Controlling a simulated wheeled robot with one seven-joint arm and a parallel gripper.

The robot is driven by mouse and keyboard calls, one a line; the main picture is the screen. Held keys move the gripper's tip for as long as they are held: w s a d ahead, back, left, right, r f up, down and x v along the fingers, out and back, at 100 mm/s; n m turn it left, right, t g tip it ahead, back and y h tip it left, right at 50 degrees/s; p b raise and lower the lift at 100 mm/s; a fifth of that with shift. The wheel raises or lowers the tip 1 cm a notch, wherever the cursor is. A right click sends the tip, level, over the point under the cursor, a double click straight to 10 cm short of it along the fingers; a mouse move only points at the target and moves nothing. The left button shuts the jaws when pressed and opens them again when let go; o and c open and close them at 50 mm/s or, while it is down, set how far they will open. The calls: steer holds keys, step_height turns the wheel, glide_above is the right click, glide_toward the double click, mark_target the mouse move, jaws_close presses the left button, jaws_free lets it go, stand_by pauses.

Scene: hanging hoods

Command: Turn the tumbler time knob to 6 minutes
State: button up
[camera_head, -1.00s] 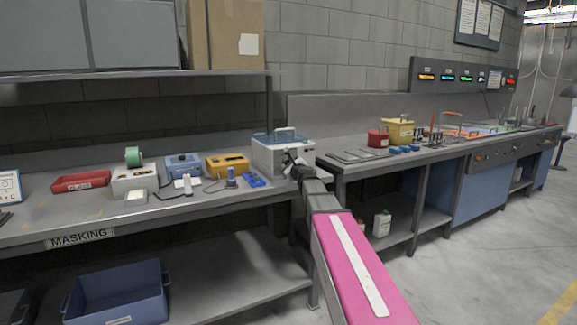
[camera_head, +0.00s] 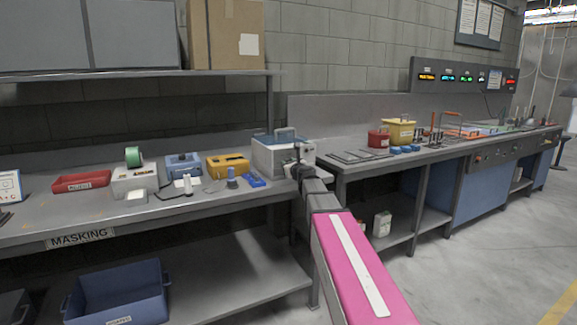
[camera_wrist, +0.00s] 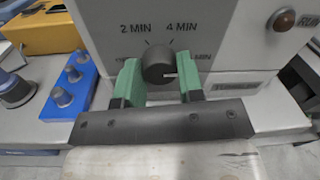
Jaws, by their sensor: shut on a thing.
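The tumbler (camera_head: 270,157) is a light box with a blue top and a handle, at the right end of the masking bench. Its dark round time knob (camera_wrist: 158,65) is on the front panel, below the 2 MIN and 4 MIN labels. A short white mark on the knob lies nearly level, toward the right. A label ending in MIN at the right is partly hidden by a finger, as is the one at the left. My gripper (camera_wrist: 160,82) is shut on the knob, with one green finger on each side. The head view hides the knob behind my arm.
A brown round indicator (camera_wrist: 284,20) sits on the panel at upper right, by partly visible RUN lettering. A blue block with knobs (camera_wrist: 68,88) and a yellow box (camera_wrist: 45,30) stand close at the left. The red bin (camera_head: 82,181) is farther left.

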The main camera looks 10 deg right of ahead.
steer(key=o, duration=0.9)
steer(key=shift+s, duration=0.15)
steer(key=v, duration=1)
steer(key=shift+s+d, duration=0.1)
steer(key=shift+s, duration=0.2)
